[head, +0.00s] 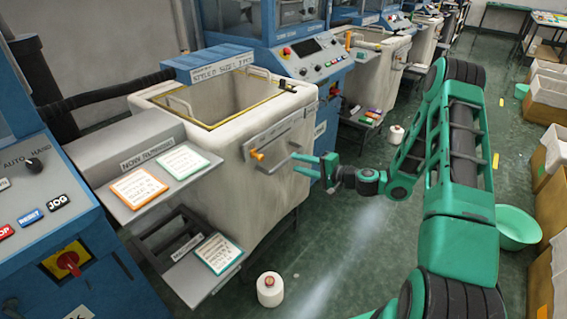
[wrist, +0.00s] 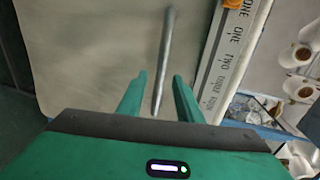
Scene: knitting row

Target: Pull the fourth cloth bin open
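The nearest cloth bin (head: 225,165) is a large off-white tub with a yellow-edged opening, set in a blue machine. Its front carries a label plate with an orange pointer (head: 257,155). A slim metal bar handle (wrist: 163,62) stands out from the bin front in the wrist view. My gripper (head: 308,166) is at this front, its two green fingers apart. In the wrist view my gripper (wrist: 158,95) has the bar between its fingers, with gaps at both sides. Whether this bin is the fourth is not readable.
More off-white bins (head: 375,72) and blue machines line the row behind. A grey shelf with cards (head: 140,187) stands at left. A white cone (head: 270,290) is on the floor. A green basin (head: 517,228) and boxes stand at right. The aisle floor between is mostly clear.

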